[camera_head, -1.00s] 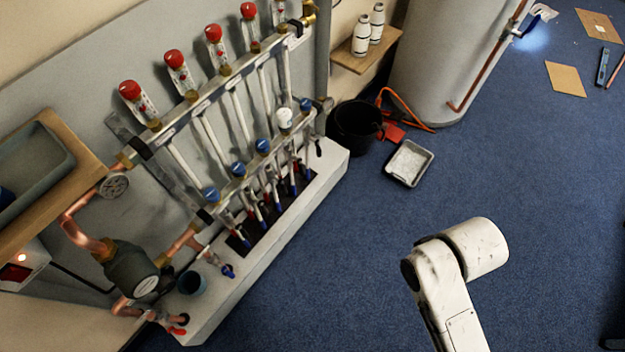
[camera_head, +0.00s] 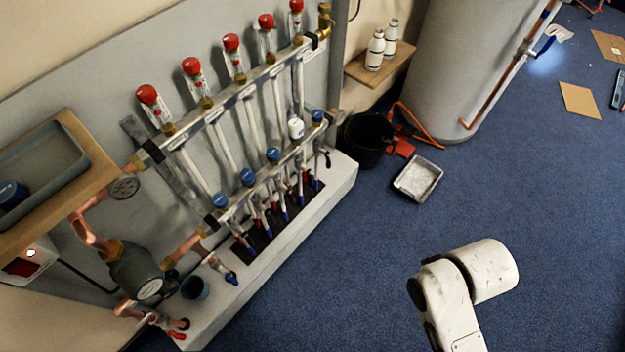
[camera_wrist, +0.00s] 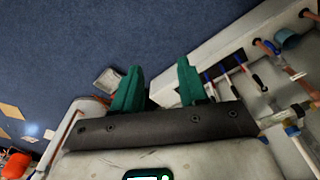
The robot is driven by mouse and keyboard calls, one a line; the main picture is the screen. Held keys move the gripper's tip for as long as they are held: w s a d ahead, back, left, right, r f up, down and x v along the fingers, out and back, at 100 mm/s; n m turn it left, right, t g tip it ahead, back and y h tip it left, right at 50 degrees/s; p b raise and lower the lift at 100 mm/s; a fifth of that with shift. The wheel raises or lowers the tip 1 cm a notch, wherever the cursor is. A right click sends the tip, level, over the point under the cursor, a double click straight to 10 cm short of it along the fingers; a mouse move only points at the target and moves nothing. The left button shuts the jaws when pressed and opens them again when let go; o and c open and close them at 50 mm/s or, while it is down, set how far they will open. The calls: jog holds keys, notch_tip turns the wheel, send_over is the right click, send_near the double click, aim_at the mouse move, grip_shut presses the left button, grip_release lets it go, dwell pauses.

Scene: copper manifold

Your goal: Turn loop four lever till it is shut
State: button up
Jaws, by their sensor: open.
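The copper manifold (camera_head: 206,123) stands against the wall at left in the head view, with red-capped flow gauges along its top bar. Its lower bar carries several blue caps and one white cap (camera_head: 296,128) near the right end. Small levers and blue-ended pipes (camera_head: 284,213) show below; I cannot tell which lever is loop four's or how it is set. My gripper (camera_wrist: 160,66) shows in the wrist view with its two teal fingers apart and nothing between them. Blue and red pipe ends (camera_wrist: 232,80) lie beyond it, to the right.
A white plinth (camera_head: 270,265) runs under the manifold. A pump (camera_head: 138,268) and a blue cup (camera_head: 194,286) are at its near end. A black bucket (camera_head: 366,140) and a grey tray (camera_head: 418,178) stand beyond. Blue floor in the middle is clear.

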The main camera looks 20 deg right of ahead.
jog(key=w+a+f+n+t+y+b, duration=0.3)
jog(key=w+a+f+b, duration=0.2)
jog(key=w+f+b, duration=0.5)
jog(key=n+t+y+b, duration=0.3)
jog(key=t+y+b, duration=0.35)
jog(key=b, duration=1.35)
send_near(311, 179)
jog(key=s+a+f+t+h, duration=0.1)
jog(key=s+a+f+t, duration=0.1)
jog(key=s+a, duration=0.6)
jog(key=w+d+f+m+t+h+b, duration=0.1)
jog(key=w+d+f+t+h+b, duration=0.2)
jog(key=w+d+b, duration=0.35)
jog(key=shift+t+y, duration=0.55)
jog(key=shift+y, duration=0.2)
jog(key=x, duration=0.3)
jog(key=b+x, duration=0.1)
jog(key=x, duration=0.3)
jog(key=b+x, duration=0.1)
jog(key=x, duration=0.2)
jog(key=shift+a+r, duration=0.25)
jog(key=shift+a, duration=0.1)
grip_shut()
